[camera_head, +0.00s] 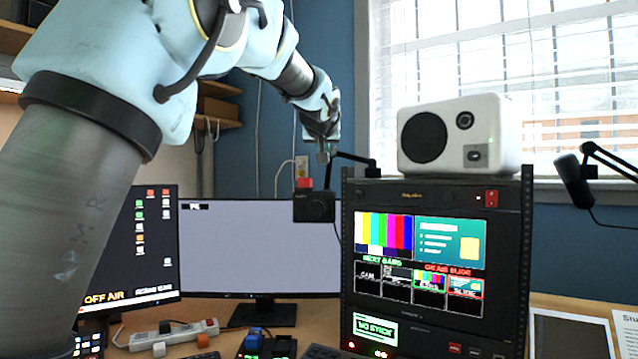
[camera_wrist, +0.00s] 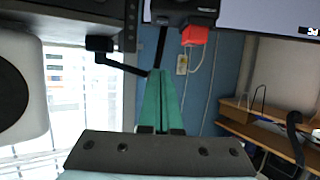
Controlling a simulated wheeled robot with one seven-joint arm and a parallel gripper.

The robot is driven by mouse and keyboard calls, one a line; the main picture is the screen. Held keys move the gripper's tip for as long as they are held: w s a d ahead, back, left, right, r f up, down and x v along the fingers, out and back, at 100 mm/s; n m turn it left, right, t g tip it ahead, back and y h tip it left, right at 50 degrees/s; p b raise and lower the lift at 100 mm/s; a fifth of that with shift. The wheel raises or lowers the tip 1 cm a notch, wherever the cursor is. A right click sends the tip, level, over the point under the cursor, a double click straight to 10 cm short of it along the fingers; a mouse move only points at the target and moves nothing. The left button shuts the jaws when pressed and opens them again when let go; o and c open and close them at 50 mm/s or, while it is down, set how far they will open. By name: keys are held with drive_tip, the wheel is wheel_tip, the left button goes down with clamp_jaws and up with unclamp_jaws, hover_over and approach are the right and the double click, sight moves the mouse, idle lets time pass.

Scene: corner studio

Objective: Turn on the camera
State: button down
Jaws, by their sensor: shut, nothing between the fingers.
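The camera (camera_head: 314,206) is a small black box with a round lens, held on a thin black arm in front of the monitor. A red button (camera_head: 304,183) sits on its top. In the wrist view, which looks upside down, the camera (camera_wrist: 186,10) is at the top edge, with the red button (camera_wrist: 194,36) just below it. My gripper (camera_head: 323,157) is above the camera, a little right of the button and apart from it. Its green fingers show in the wrist view (camera_wrist: 161,74), shut together and empty.
A black rack (camera_head: 435,255) with colourful screens stands right of the camera, with a white speaker-like box (camera_head: 458,134) on top. A grey monitor (camera_head: 245,250) is behind the camera. A microphone (camera_head: 574,180) is at far right. Power strips (camera_head: 175,335) lie on the desk.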

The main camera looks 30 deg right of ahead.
drive_tip(key=w+d+f+p, duration=0.1)
drive_tip(key=w+f, duration=0.1)
drive_tip(key=w+d+f+p, duration=0.2)
drive_tip(key=w, duration=0.1)
drive_tip(key=w+d+f+p, duration=0.2)
drive_tip(key=shift+w+f, duration=0.2)
drive_tip(key=shift+f, duration=0.65)
drive_tip(key=shift+a, duration=0.1)
drive_tip(key=shift+s+f+b, duration=0.1)
drive_tip(key=shift+f+b, duration=0.55)
drive_tip(key=shift+b, duration=0.45)
drive_tip(key=shift+r, duration=0.3)
drive_tip(key=shift+r+p, duration=0.65)
drive_tip(key=shift+r, duration=0.1)
